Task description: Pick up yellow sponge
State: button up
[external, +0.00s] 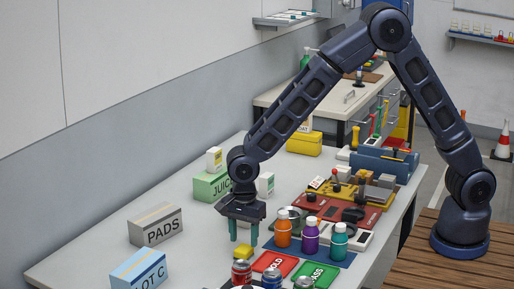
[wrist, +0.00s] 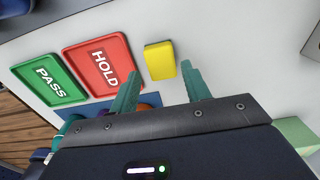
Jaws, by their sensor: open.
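The yellow sponge (wrist: 160,60) lies flat on the pale table beside the red HOLD tray in the wrist view. In the external view the sponge (external: 238,254) sits just below my fingers, left of the HOLD tray. My gripper (wrist: 163,82) is open and empty, with its two teal fingers spread. The sponge lies beyond the fingertips in the wrist view, roughly in line with the gap between them. In the external view my gripper (external: 243,238) points down above the table near the sponge; I cannot tell the exact height.
The red HOLD tray (external: 269,262) and green PASS tray (external: 315,275) lie right of the sponge. Orange, purple and teal bottles (external: 283,233) stand behind them. Cans (external: 241,272) stand in front. The PADS box (external: 156,226) and LOT C box (external: 139,269) stand left. Table between is clear.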

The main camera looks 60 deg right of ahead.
aim_at(244, 248)
notch_tip(244, 248, down, 4)
jog(key=shift+r, duration=0.15)
jog(key=shift+c, duration=0.2)
jog(key=c, duration=0.7)
